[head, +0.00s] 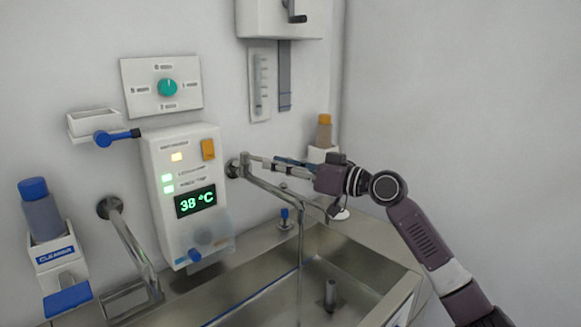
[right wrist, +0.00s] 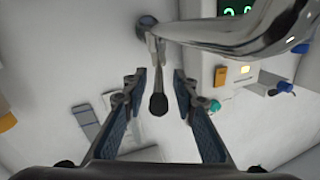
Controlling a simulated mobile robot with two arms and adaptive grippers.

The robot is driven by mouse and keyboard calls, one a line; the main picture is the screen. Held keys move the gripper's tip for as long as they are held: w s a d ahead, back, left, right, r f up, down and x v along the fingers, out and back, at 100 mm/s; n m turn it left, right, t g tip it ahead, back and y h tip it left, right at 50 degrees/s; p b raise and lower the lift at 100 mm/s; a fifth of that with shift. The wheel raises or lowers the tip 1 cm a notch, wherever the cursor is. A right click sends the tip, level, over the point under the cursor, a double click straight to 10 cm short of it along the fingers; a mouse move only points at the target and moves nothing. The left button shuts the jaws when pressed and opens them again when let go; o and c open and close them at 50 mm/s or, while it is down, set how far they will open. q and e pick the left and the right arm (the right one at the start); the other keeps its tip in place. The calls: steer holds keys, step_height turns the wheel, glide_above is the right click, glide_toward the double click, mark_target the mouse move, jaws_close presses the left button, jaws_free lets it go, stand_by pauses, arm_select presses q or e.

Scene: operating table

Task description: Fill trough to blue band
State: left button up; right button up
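The steel trough (head: 372,268) is at the bottom of the head view. A blue band (head: 250,297) runs along its inner wall; the water level is hard to tell. The tap spout (head: 275,190) reaches over the trough, and a thin vertical line, which looks like a water stream (head: 300,250), drops from its end. My right gripper (head: 280,163) is beside the tap at the wall. In the right wrist view, the tap lever with a dark knob (right wrist: 158,104) lies between the open fingers of this gripper (right wrist: 158,85), with gaps on both sides. My left gripper is out of view.
A control panel (head: 180,160) reading 38 °C is left of the tap. A standpipe (head: 330,295) stands in the trough. A cleanser bottle (head: 42,210) hangs at left, and an orange-capped bottle (head: 324,132) sits behind my right gripper. A grab bar (head: 130,240) is left of the trough.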

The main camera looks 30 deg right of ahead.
steer(key=v, duration=1.1)
steer(key=shift+s, duration=0.3)
steer(key=shift+r, duration=0.1)
